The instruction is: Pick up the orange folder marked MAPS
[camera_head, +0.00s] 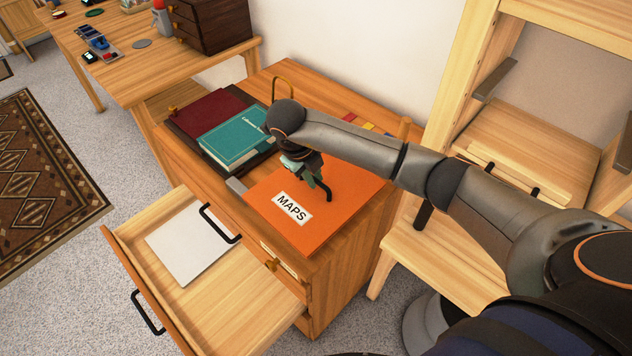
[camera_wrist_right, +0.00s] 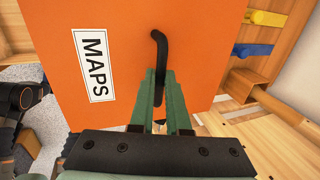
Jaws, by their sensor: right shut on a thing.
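The orange folder (camera_head: 350,187) has a white label reading MAPS and a black curved handle. In the head view it is over the right part of the wooden cabinet's top; I cannot tell whether it rests on it or is just above. My right gripper (camera_head: 318,180) reaches down onto the folder's handle. In the right wrist view, the green fingers of this gripper (camera_wrist_right: 157,80) are closed on the black handle, with the folder (camera_wrist_right: 205,60) and its label to the left. The arm hides part of the folder's far side. My left gripper is not in view.
A teal book (camera_head: 233,137) and a dark red one (camera_head: 205,113) lie left of the folder on the cabinet (camera_head: 335,268). Its drawer (camera_head: 245,305) is open, with a white flat item (camera_head: 188,243) inside. Wooden shelving (camera_head: 525,125) stands at right, a desk (camera_head: 150,70) at back left.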

